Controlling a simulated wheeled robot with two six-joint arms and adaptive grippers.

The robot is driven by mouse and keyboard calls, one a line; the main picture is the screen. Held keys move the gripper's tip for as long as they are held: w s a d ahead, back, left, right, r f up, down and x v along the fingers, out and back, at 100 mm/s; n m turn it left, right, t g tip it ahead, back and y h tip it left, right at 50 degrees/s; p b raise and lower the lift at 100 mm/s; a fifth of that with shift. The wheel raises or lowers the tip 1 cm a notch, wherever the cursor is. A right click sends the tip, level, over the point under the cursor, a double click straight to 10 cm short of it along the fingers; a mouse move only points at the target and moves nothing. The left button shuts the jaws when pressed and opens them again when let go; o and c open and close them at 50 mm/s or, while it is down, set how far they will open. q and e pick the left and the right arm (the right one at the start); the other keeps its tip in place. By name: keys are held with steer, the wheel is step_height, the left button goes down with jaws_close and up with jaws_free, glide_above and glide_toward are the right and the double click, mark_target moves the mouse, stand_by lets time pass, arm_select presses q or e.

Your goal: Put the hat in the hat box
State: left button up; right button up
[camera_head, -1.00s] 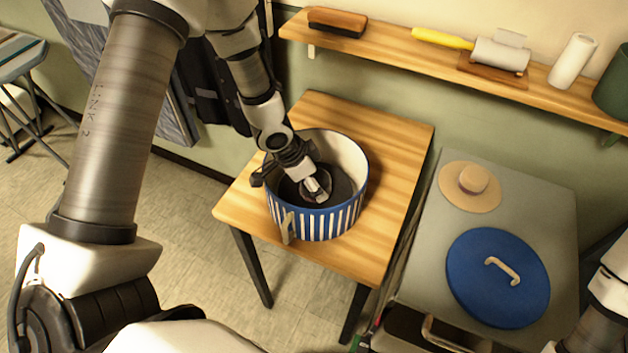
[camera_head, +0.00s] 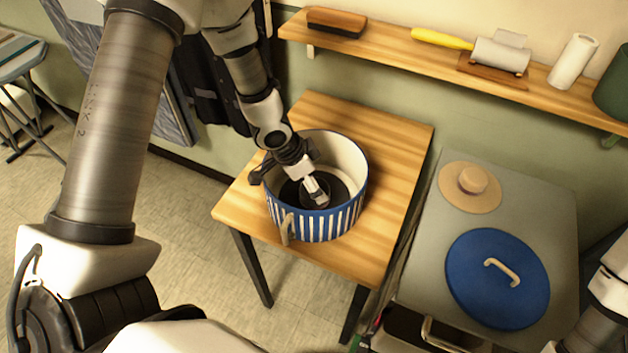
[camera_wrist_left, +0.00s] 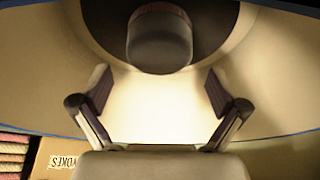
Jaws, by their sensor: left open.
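The hat box (camera_head: 325,224), round with blue and white stripes and a pale inside, stands open on the wooden table. A dark hat (camera_head: 344,188) lies inside it, brim down on the floor of the box. In the left wrist view the hat (camera_wrist_left: 160,42) shows a greyish crown above a dark brim. My left gripper (camera_head: 319,196) reaches into the box over the hat. In the wrist view its fingers (camera_wrist_left: 157,88) are spread apart with nothing between them, and the crown is beyond them. My right arm shows at the lower right edge; its gripper is out of view.
A blue lid (camera_head: 498,290) with a pale handle and a tan brimmed hat (camera_head: 480,200) lie on the grey cabinet (camera_head: 545,205) at right. A wall shelf (camera_head: 395,53) holds a brush, a lint roller and other items. The wooden table (camera_head: 395,140) is clear around the box.

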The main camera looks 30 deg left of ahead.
arm_select(q)
steer(key=p+v, duration=0.2)
steer(key=v, duration=0.9)
steer(key=shift+s+r+p, duration=0.15)
steer(key=shift+r+p, duration=0.05)
steer(key=shift+p, duration=0.15)
